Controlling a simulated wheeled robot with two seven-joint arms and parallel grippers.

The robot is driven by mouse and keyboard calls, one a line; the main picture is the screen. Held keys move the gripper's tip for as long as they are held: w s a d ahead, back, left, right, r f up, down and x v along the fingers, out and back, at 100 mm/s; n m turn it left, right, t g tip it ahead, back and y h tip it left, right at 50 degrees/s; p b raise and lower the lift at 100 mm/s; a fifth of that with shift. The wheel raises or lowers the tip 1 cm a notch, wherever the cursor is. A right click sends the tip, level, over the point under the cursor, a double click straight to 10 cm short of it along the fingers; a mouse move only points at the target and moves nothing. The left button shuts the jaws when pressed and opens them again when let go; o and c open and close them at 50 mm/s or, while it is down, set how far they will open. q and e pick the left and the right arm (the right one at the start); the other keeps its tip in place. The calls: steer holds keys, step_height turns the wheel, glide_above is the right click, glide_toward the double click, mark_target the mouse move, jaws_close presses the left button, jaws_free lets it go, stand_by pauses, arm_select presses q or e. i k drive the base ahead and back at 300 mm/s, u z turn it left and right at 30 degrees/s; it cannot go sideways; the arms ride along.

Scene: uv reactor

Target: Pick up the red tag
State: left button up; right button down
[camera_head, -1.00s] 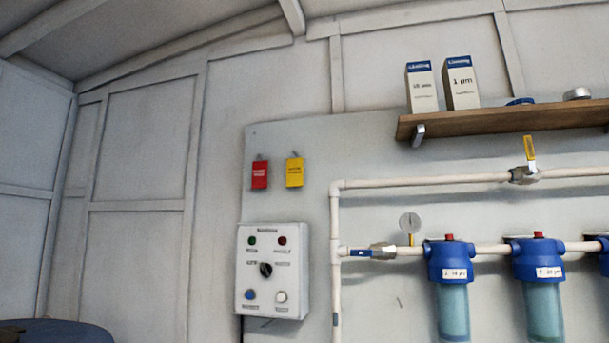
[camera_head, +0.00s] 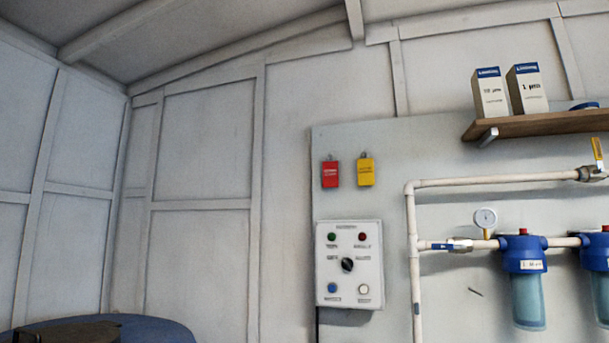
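The red tag (camera_head: 330,173) hangs from a small hook on the grey wall panel, right of the picture's middle. A yellow tag (camera_head: 365,171) hangs just to its right, apart from it. Both hang upright above a white control box. Neither of my grippers shows in the head view, so I cannot see whether they are open or shut.
The control box (camera_head: 349,264) has several buttons and a black knob. White pipes (camera_head: 413,260) with a gauge (camera_head: 485,218) and blue filters (camera_head: 525,265) run at right. A wooden shelf (camera_head: 545,125) holds two boxes. A round blue object (camera_head: 165,330) stands at lower left.

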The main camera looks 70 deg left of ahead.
mark_target(330, 169)
steer(key=u, duration=1.35)
steer(key=i, duration=0.1)
